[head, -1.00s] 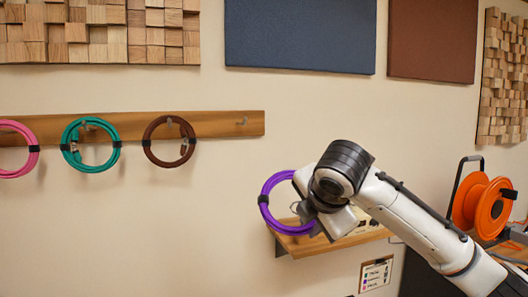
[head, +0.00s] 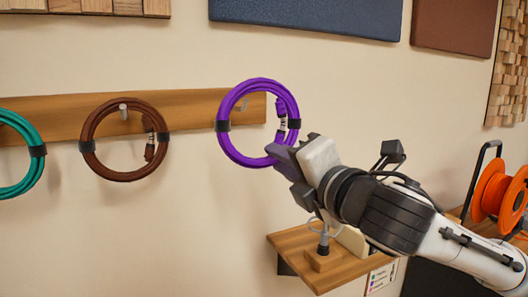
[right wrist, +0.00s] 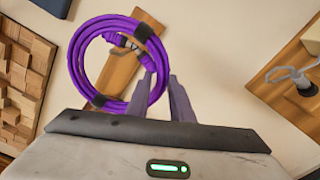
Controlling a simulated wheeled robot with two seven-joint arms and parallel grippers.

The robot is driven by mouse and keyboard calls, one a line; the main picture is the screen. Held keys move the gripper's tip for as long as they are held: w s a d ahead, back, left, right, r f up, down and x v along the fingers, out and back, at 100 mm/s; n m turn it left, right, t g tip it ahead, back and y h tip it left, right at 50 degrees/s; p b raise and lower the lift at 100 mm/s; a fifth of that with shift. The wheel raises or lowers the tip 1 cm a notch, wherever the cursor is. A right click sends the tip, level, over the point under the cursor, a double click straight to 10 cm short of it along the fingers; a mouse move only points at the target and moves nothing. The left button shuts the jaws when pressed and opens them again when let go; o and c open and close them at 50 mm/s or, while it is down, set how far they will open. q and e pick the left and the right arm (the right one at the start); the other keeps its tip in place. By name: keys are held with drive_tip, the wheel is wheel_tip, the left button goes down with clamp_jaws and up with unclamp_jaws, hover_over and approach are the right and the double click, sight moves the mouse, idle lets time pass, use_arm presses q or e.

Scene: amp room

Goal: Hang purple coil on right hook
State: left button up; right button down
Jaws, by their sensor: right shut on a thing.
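The purple coil (head: 229,104) is a ring of cable with black bands, held upright in front of the right end of the wooden hook board (head: 190,106). My right gripper (head: 284,154) is shut on its lower right edge. The right hook (head: 240,104) shows through the ring's opening in the head view. I cannot tell whether the ring is around the hook or still in front of it. In the right wrist view the coil (right wrist: 78,72) is at the fingertips (right wrist: 163,88), with the board behind it. My left gripper is not in view.
A brown coil (head: 88,122) and a teal coil (head: 30,178) hang on hooks to the left. A small wooden shelf (head: 290,244) is below my right arm. An orange cable reel (head: 490,190) stands at the right. Wall panels are above.

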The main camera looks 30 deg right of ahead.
drive_tip(key=shift+w+r, duration=0.15)
drive_tip(key=shift+w, duration=1.1)
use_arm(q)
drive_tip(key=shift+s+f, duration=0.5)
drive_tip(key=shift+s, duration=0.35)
use_arm(e)
drive_tip(key=w+f, duration=0.3)
drive_tip(key=w, duration=0.6)
drive_tip(key=shift+d, duration=0.35)
drive_tip(key=shift+w, duration=0.1)
